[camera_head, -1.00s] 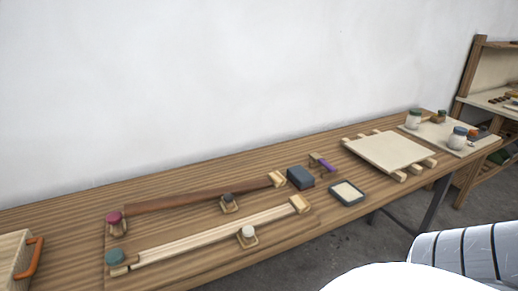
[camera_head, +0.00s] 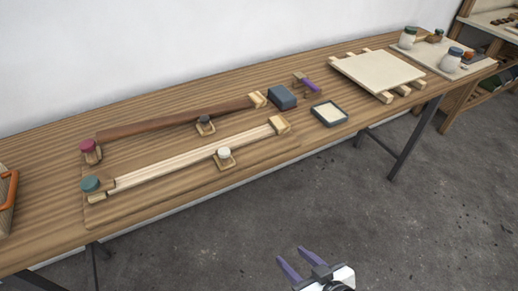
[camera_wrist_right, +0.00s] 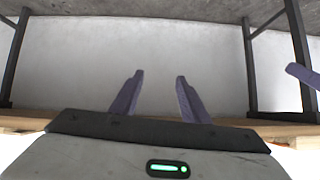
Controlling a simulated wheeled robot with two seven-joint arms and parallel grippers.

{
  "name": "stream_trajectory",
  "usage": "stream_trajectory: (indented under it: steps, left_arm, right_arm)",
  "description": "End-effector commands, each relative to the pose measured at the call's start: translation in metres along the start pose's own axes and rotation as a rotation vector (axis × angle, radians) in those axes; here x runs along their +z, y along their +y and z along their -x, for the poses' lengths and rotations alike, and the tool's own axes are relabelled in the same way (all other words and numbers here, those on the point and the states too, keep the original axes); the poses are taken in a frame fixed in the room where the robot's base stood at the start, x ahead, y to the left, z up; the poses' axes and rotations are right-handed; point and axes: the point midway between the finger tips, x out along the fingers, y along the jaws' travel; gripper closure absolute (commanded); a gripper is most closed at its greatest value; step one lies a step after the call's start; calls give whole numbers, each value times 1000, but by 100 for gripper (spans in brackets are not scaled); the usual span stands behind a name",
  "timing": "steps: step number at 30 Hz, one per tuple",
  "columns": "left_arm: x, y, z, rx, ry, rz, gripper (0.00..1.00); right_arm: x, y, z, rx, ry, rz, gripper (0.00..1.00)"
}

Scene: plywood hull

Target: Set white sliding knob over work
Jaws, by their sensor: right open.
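The white sliding knob (camera_head: 224,153) sits on a small wooden slider at the front edge of the pale wooden strip (camera_head: 190,160), a little right of its middle. The strip lies on a wooden board, with a teal knob (camera_head: 90,184) at its left end and a wooden block (camera_head: 280,124) at its right end. My right gripper (camera_head: 289,262) is open and empty, in front of the bench over the floor, well apart from the knob. In the right wrist view its two purple fingers (camera_wrist_right: 154,95) are spread with nothing between them. My left gripper is not in view.
Behind lies a dark brown strip (camera_head: 180,121) with a red knob (camera_head: 88,146) and a dark knob (camera_head: 205,119). A blue-grey block (camera_head: 282,98), a shallow tray (camera_head: 329,113) and a pale board (camera_head: 377,73) stand to the right. The floor before the bench is clear.

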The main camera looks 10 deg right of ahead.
Motion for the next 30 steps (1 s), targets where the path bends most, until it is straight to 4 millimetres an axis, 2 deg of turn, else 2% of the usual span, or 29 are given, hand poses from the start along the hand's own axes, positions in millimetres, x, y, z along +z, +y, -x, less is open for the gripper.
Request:
stream_trajectory:
  steps: [1, 3, 6, 9, 12, 16, 30]
  left_arm:
    - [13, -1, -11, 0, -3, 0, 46]
    - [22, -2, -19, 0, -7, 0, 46]
    - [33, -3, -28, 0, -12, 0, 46]
    - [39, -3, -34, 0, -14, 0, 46]
    - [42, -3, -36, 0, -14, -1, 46]
    - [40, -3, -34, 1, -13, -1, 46]
    - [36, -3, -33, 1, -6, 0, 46]
  right_arm:
    - [-41, -5, -20, -33, 112, 30, 58]
    - [-96, -18, -32, -81, 249, 65, 58]
    - [-163, -36, -34, -148, 417, 110, 58]
    - [-208, -52, -26, -199, 536, 142, 58]
    - [-233, -60, -20, -227, 600, 162, 58]
    - [-248, -67, -24, -237, 622, 166, 58]
    - [-290, -88, -87, -237, 618, 166, 58]
